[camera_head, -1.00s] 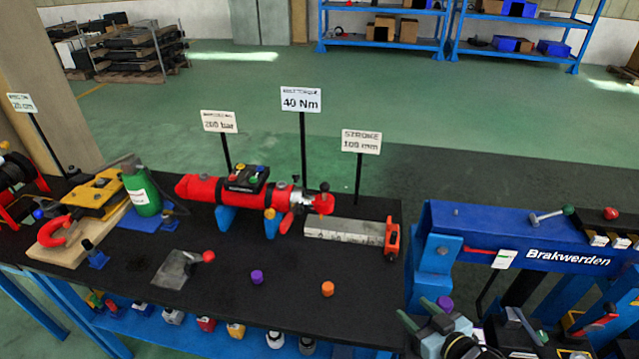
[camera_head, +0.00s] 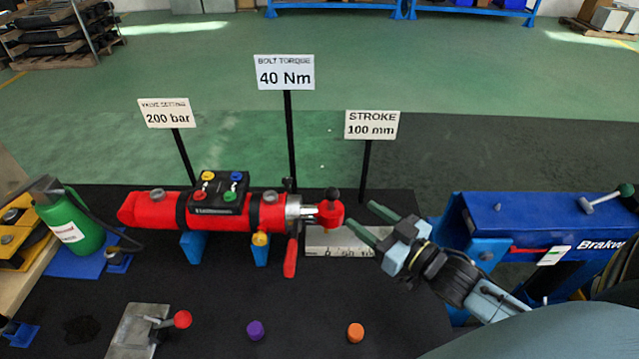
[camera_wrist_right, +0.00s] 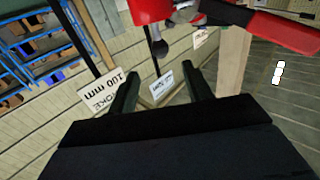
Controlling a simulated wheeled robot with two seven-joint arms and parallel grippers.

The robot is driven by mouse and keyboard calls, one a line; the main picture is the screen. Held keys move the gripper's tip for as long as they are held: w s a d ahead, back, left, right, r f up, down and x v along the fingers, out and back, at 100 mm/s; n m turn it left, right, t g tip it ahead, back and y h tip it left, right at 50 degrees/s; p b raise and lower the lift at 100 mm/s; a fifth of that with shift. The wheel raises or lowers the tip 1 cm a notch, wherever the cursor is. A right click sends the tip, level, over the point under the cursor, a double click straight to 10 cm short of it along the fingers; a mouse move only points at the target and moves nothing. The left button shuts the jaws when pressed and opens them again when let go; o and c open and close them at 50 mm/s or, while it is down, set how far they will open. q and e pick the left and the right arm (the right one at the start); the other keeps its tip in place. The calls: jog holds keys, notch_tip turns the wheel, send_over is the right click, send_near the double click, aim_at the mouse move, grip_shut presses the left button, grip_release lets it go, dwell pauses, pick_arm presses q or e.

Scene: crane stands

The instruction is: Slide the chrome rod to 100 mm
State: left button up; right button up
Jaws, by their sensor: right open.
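The red cylinder (camera_head: 150,208) lies across the table. Its short chrome rod (camera_head: 293,206) comes out at the right and ends in a red head (camera_head: 330,213) with a black knob on top. A pale scale with numbers (camera_head: 325,242) lies below it; its right end is hidden behind my gripper. The sign reading STROKE 100 mm (camera_head: 372,125) stands behind. My right gripper (camera_head: 359,214) is open and empty, just right of the red head, fingers pointing left at it. In the wrist view its fingers (camera_wrist_right: 163,80) stand apart, with red parts (camera_wrist_right: 152,10) beyond. My left gripper is out of view.
A red lever (camera_head: 291,257) hangs below the rod. A purple cap (camera_head: 255,330) and an orange cap (camera_head: 355,332) stand near the front. A blue beam (camera_head: 530,220) lies to the right. A green bottle (camera_head: 78,220) stands at the left.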

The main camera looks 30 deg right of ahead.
aim_at(327, 190)
jog(key=x, duration=0.4)
jog(key=shift+r, duration=0.1)
jog(key=x, duration=0.6)
jog(key=shift+w, duration=0.35)
jog(key=shift+w+a, duration=0.15)
jog(key=shift+w, duration=0.4)
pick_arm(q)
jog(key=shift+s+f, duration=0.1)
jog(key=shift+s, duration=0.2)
pick_arm(e)
jog(key=shift+w, duration=0.15)
grip_shut()
